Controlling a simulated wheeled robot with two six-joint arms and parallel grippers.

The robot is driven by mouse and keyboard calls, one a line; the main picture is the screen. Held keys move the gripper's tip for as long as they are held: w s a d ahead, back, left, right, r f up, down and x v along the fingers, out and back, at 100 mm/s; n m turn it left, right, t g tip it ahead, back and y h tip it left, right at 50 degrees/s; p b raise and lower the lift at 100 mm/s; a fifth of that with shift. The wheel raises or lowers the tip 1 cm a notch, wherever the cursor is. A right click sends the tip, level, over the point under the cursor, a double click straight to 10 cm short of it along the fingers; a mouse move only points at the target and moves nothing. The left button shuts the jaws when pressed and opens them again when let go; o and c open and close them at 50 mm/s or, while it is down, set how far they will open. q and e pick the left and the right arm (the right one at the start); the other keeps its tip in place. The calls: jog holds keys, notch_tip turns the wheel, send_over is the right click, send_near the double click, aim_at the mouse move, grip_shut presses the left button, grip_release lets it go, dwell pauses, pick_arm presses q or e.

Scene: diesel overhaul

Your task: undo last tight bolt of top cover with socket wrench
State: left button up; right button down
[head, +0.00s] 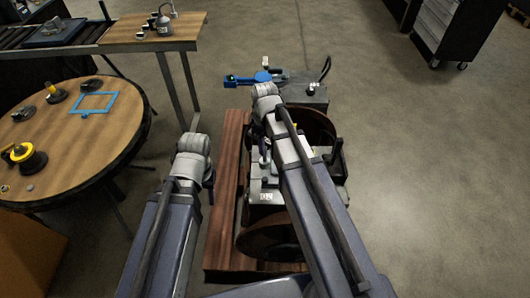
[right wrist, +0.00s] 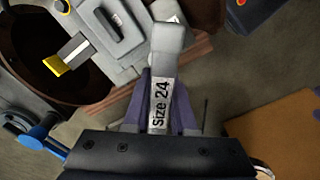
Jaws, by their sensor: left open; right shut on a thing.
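The socket wrench, a grey tool labelled "Size 24" (right wrist: 160,105), is held upright in the picture between the fingers of my right gripper (right wrist: 161,85) in the right wrist view. Its far end lies beside the engine's grey top part, and I cannot tell whether it touches a bolt. The engine (head: 265,197) stands below my right arm in the head view, which hides much of it. Its grey top, with a black handle, shows in the right wrist view (right wrist: 115,30). No single tight bolt can be made out. My left gripper (head: 208,179) is open, left of the engine, mostly hidden by its wrist.
A brown wooden beam (head: 229,190) runs along the engine's left side. A blue-handled tool (head: 248,79) lies at its far end. A round table (head: 60,140) with several parts and a blue frame (head: 95,103) stands left.

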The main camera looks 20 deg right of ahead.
jog(key=n, duration=0.2)
jog(key=f+n+b, duration=0.1)
jog(key=n, duration=0.1)
jog(key=shift+f+n, duration=0.2)
jog(key=shift+n, duration=0.1)
